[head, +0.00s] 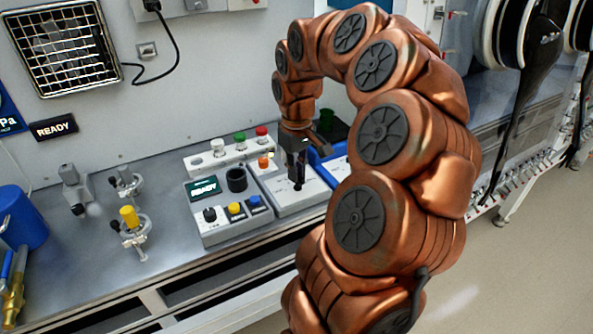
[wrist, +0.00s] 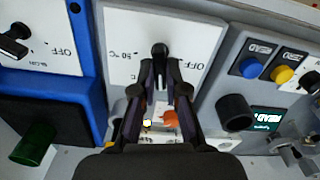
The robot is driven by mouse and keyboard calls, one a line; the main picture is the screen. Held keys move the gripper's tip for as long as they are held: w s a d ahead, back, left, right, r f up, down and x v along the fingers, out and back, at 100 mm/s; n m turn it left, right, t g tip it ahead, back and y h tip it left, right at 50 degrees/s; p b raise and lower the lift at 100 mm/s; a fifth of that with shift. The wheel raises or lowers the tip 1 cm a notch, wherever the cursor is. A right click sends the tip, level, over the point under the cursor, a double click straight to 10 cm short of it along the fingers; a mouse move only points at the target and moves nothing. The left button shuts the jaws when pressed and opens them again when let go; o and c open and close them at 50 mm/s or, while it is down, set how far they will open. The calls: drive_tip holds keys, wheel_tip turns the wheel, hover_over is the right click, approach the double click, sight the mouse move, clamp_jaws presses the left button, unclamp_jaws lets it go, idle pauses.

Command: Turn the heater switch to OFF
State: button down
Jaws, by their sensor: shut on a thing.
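The heater switch is a white panel (wrist: 120,30) marked OFF and 50 °C, with a black knob (wrist: 160,50) in its middle. In the wrist view the lettering is upside down, with OFF right of the knob and 50 °C left. The knob's visible end points up in that view, between the two marks. My gripper (wrist: 159,72) is shut on the knob, one finger on each side. In the head view my gripper (head: 297,175) points down at the white panel (head: 318,193), and its fingers mostly hide the knob.
A blue-framed panel (wrist: 84,50) with another black knob (wrist: 14,42) stands close on one side. On the other is a grey box (head: 225,222) with coloured buttons and a READY display (head: 203,187). Clamps (head: 132,226) stand on the bench to the left.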

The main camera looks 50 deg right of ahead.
drive_tip(key=n+b, duration=0.1)
drive_tip(key=n, duration=0.1)
drive_tip(key=shift+a+f+n, duration=0.1)
drive_tip(key=shift+a+n, duration=0.05)
drive_tip(key=shift+n, duration=0.25)
drive_tip(key=shift+n+b, duration=0.4)
drive_tip(key=shift+n, duration=1.2)
drive_tip(key=c, duration=1.2)
unclamp_jaws()
wheel_tip(320, 180, up, 12)
